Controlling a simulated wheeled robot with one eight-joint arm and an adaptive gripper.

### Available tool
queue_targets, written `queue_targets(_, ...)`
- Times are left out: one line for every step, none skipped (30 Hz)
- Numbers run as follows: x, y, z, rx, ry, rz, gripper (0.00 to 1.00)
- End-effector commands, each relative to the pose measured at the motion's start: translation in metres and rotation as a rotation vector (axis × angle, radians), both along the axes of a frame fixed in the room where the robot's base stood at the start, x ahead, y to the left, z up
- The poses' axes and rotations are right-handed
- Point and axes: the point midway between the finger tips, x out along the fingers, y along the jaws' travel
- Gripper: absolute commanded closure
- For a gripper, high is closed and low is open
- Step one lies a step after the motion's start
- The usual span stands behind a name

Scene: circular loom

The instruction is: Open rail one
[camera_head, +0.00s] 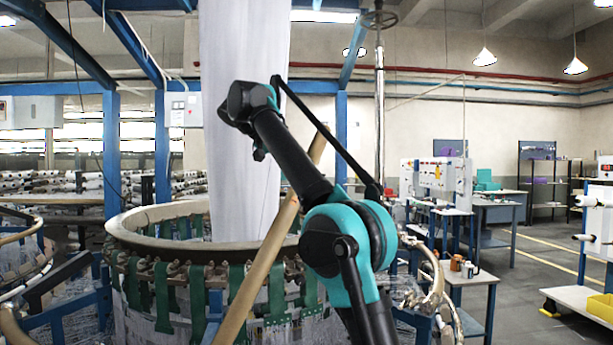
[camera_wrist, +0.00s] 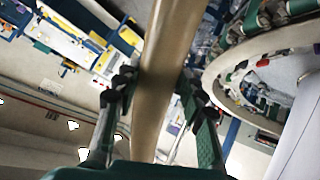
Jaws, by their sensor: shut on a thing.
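Rail one appears to be the long tan bar (camera_head: 262,262), which stands tilted in front of the loom in the head view. Its upper part passes behind my arm. In the wrist view the bar (camera_wrist: 163,50) runs from the top edge down between the fingers of my gripper (camera_wrist: 155,90). My gripper is shut on the bar, with one dark finger on each side. In the head view my arm reaches up and left, and the grip itself cannot be made out.
The loom's round rim (camera_head: 168,215) with green straps stands behind the bar. A white fabric sheet (camera_head: 240,70) hangs above it. Blue posts (camera_head: 112,150) frame the loom. A workbench (camera_head: 470,285) stands to the right, with open floor (camera_head: 525,262) beyond.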

Motion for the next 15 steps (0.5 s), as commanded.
queue_targets(-0.0004, 0.0017, 0.0003, -0.001, 0.002, 0.001, 1.0)
queue_targets(-0.0004, 0.002, 0.0007, -0.003, 0.002, 0.0, 1.0)
queue_targets(-0.0004, 0.0023, 0.0011, -0.004, 0.002, 0.0, 1.0)
queue_targets(-0.0005, 0.0025, 0.0013, -0.004, 0.002, 0.0, 1.0)
queue_targets(-0.0005, 0.0027, 0.0013, -0.005, 0.002, 0.001, 1.0)
queue_targets(-0.0005, 0.0027, 0.0014, -0.005, 0.002, 0.001, 1.0)
queue_targets(-0.0005, 0.0028, 0.0013, -0.005, 0.002, 0.001, 1.0)
queue_targets(-0.0005, 0.0028, 0.0012, -0.005, 0.002, 0.001, 1.0)
queue_targets(-0.0004, 0.0029, 0.0011, -0.004, 0.002, 0.0, 1.0)
queue_targets(-0.0005, 0.0029, 0.0011, -0.004, 0.002, 0.0, 1.0)
queue_targets(-0.0005, 0.0029, 0.0011, -0.004, 0.002, 0.0, 1.0)
queue_targets(-0.0005, 0.003, 0.001, -0.004, 0.002, 0.0, 1.0)
queue_targets(-0.0005, 0.003, 0.001, -0.004, 0.002, 0.0, 1.0)
queue_targets(-0.0005, 0.0031, 0.0009, -0.004, 0.002, 0.0, 0.59)
queue_targets(-0.0005, 0.0031, 0.0008, -0.003, 0.002, 0.001, 0.54)
